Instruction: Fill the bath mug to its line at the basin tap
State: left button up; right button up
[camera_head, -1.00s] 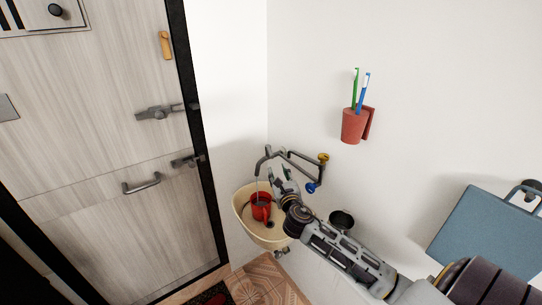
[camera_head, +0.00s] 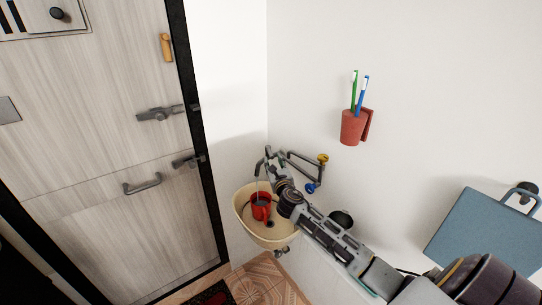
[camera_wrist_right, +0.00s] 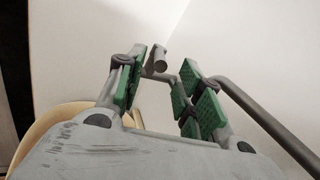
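The red bath mug (camera_head: 261,206) stands upright in the cream basin (camera_head: 240,213), under the tap spout (camera_head: 258,166). A thin pale line, apparently water, runs from the spout toward the mug. The mug's inside looks grey; its fill line and water level are too small to read. My right gripper (camera_head: 272,168) is up at the tap pipes above the basin's right side. In the right wrist view my right gripper (camera_wrist_right: 167,78) has its green-padded fingers apart, with a grey tap part (camera_wrist_right: 158,60) showing between and beyond them. My left gripper is not in view.
The yellow-marked tap knob (camera_head: 323,159) and blue-marked knob (camera_head: 311,187) are on the wall pipes, right of my gripper. A red toothbrush cup (camera_head: 353,128) hangs above. A dark round object (camera_head: 341,219) sits behind my forearm. A door (camera_head: 110,130) stands left.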

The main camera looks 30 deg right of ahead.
aim_at(268, 148)
jog(key=shift+p+x, duration=0.3)
jog(key=shift+x, duration=2.75)
grip_shut()
